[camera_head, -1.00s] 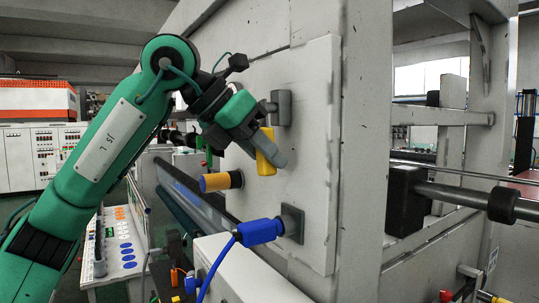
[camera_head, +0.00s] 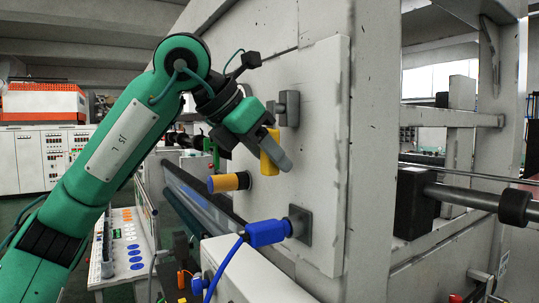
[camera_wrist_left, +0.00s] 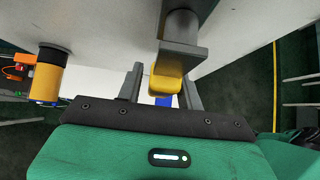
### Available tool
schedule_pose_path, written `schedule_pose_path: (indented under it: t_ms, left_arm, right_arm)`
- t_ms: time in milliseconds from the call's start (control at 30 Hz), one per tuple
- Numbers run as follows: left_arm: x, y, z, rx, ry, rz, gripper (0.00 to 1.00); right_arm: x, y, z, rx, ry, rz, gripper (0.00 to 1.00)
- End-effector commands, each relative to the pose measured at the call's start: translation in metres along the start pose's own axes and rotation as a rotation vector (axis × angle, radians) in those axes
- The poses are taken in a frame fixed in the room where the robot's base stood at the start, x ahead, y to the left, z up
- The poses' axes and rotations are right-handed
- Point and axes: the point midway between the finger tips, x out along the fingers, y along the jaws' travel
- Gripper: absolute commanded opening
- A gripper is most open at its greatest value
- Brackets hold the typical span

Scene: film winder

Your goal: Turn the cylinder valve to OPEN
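The valve has a grey square body (camera_head: 289,108) on the pale panel (camera_head: 315,150) and a yellow handle (camera_head: 270,152) that hangs down. My left gripper (camera_head: 279,146) is at the handle, and its hand partly hides it. In the left wrist view the yellow handle (camera_wrist_left: 167,84) lies between the two fingers of my left gripper (camera_wrist_left: 162,88). A gap shows between the handle and the left finger; the right finger is close to the handle. Whether it touches is unclear. No OPEN marking can be read. My right gripper is not in view.
A yellow-orange cylinder (camera_head: 229,182) sticks out of the panel below left of the handle. A blue connector (camera_head: 264,233) with a cable plugs into a grey mount (camera_head: 300,225) lower down. A dark roller shaft (camera_head: 460,196) stands right of the panel.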

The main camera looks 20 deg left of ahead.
Motion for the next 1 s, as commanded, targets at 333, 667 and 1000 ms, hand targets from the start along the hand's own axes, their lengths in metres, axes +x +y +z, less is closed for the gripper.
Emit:
schedule_pose_path:
  t_ms: [333, 667, 1000]
  left_arm:
    - [-0.002, 0.000, 0.000, -0.002, -0.002, -0.001, 0.45]
    - [-0.049, 0.000, -0.001, -0.002, -0.006, 0.000, 0.45]
    - [-0.117, 0.000, -0.001, -0.003, -0.002, -0.001, 0.45]
  right_arm:
    - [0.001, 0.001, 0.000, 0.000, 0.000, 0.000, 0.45]
    - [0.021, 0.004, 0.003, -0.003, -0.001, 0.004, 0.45]
    - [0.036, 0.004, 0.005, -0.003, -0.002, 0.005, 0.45]
